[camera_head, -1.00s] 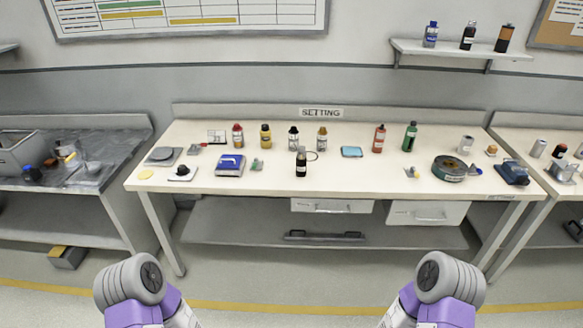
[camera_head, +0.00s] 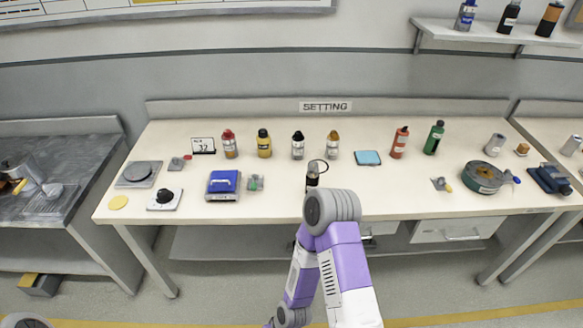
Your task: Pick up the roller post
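I cannot tell for sure which thing is the roller post. A grey upright cylinder (camera_head: 495,144) stands at the right of the table.
The cream table (camera_head: 400,195) holds a row of bottles, a blue-topped scale (camera_head: 223,184), a black-knobbed device (camera_head: 164,199) and a green tape reel (camera_head: 483,177). A dark side bench (camera_head: 62,215) stands left. The front right-of-middle tabletop is fairly clear.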

